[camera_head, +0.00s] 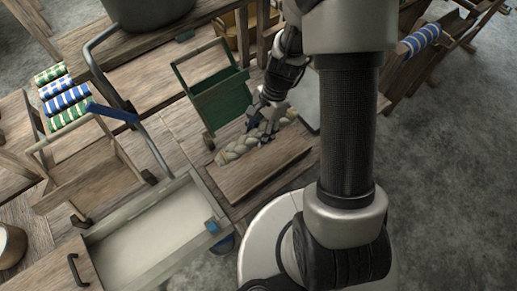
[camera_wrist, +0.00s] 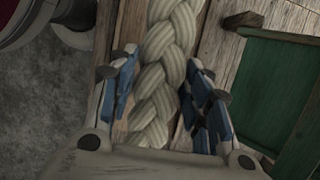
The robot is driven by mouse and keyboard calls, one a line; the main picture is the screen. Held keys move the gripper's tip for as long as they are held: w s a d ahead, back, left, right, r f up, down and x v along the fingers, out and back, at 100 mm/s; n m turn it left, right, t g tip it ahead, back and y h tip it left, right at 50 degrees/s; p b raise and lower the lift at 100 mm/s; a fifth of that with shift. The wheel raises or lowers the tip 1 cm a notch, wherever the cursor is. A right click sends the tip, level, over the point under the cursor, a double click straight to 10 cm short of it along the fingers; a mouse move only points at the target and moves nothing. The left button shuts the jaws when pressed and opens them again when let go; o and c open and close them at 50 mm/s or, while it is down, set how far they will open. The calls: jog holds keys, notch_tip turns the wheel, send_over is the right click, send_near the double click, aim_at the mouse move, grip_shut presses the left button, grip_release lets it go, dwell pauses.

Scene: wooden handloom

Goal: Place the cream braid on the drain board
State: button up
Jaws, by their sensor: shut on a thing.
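The cream braid (camera_head: 238,149) is a thick plaited rope lying lengthwise along the far long edge of a flat wooden board (camera_head: 262,174), likely the drain board. In the wrist view the braid (camera_wrist: 160,85) runs top to bottom between my fingers. My gripper (camera_head: 260,133) comes down over the braid's middle from above. It is shut on the braid, with blue-padded fingers (camera_wrist: 163,80) on both sides. The fingers hide part of the braid in the head view. I cannot tell whether the braid touches the board or hangs just above it.
A green-sided wooden cart (camera_head: 218,98) stands just behind the braid. Striped rolls (camera_head: 68,98) lie at the far left. The front of the wooden board is bare.

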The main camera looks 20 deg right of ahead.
notch_tip(320, 180, down, 13)
jog(key=b, duration=0.4)
jog(key=shift+w+f, duration=0.15)
jog(key=shift+f, duration=0.05)
jog(key=shift+r, duration=0.1)
jog(key=o, duration=1.4)
jog(key=shift+o, duration=0.2)
